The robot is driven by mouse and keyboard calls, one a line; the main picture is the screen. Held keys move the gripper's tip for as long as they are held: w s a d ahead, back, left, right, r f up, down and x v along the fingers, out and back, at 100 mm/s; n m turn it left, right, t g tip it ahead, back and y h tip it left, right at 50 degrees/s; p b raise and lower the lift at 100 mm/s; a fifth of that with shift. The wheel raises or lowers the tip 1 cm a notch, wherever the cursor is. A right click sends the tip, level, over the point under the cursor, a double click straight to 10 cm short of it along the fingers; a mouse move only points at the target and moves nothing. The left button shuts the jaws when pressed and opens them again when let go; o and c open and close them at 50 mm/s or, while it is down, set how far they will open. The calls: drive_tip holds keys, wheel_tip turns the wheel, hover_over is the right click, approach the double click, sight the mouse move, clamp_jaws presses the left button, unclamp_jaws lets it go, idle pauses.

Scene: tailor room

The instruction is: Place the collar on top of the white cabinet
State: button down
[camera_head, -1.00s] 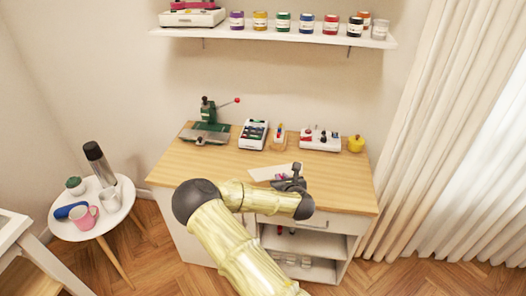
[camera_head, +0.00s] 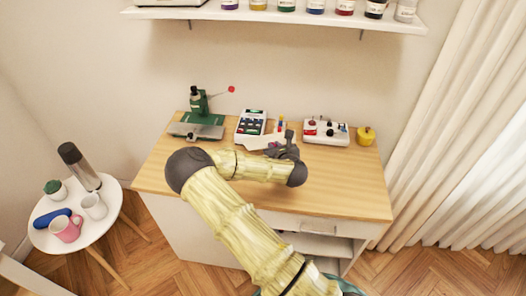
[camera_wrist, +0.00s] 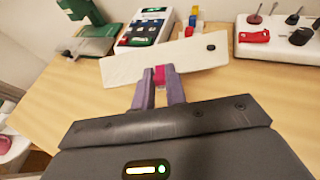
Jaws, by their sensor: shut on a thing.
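The collar is a flat white band with a dark button; it shows in the wrist view (camera_wrist: 190,60) and partly in the head view (camera_head: 258,141). My gripper (camera_wrist: 160,74) is shut on the near edge of the collar, with a pink patch between the fingertips. In the head view my gripper (camera_head: 290,150) is over the back half of the white cabinet (camera_head: 345,185), which has a light wood top, white sides, a drawer and open shelves below. I cannot tell the exact gap between collar and top.
At the top's back stand a green press (camera_head: 200,120), a calculator-like device (camera_head: 251,123), a white tool block (camera_head: 326,132) and a yellow apple-like object (camera_head: 365,136). The front and right of the top are clear. A round side table (camera_head: 85,230) stands left.

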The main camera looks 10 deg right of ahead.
drive_tip(key=shift+s+r, duration=0.1)
drive_tip(key=shift+f+p, duration=0.3)
drive_tip(key=shift+f, duration=2.85)
drive_tip(key=shift+f, duration=1.9)
drive_tip(key=shift+d+f, duration=0.1)
drive_tip(key=c, duration=1.4)
unclamp_jaws()
drive_tip(key=shift+c, duration=0.2)
